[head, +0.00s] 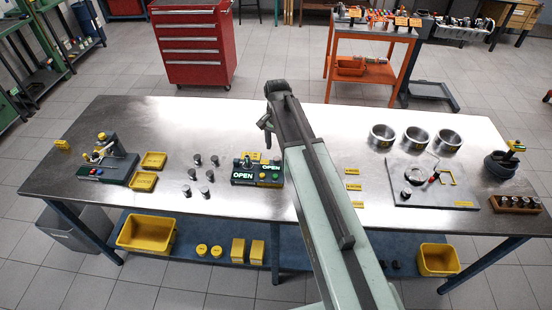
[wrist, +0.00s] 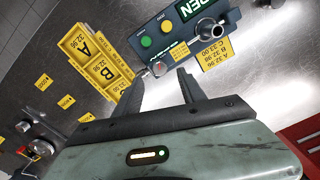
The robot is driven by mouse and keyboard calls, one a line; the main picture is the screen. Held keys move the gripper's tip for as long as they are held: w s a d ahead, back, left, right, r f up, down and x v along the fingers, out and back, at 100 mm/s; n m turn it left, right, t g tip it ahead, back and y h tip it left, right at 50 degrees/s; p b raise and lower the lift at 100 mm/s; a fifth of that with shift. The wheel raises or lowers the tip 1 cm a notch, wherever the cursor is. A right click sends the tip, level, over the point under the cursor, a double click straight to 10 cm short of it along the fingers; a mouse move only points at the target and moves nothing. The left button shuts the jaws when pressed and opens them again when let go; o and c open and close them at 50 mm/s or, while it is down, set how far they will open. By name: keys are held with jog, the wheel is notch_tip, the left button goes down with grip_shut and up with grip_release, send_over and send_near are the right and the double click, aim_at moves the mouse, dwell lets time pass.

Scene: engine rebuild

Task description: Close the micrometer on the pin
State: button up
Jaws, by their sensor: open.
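A stand with a yellow and silver measuring tool (head: 105,150), which looks like the micrometer, is on the left of the bench; I cannot tell whether a pin is in it. Several short metal pins (head: 197,160) stand between it and a dark box with OPEN displays (head: 257,175). The box also shows in the wrist view (wrist: 185,38), with a green and a yellow button and a silver cylinder (wrist: 210,29) at its edge. My gripper (wrist: 158,80) is open and empty, its fingertips close to the box in the picture. In the head view it (head: 266,124) is near the bench's back edge.
Yellow trays (head: 142,181) lie right of the stand. Metal rings (head: 417,139) and a dark plate (head: 432,182) are on the right. A red cabinet (head: 192,45) stands behind the bench. The bench's middle is partly hidden by my arm.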

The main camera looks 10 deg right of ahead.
aim_at(277, 158)
notch_tip(277, 158, down, 6)
jog(key=b, duration=0.4)
jog(key=shift+b, duration=0.4)
jog(key=shift+r, duration=0.1)
grip_shut()
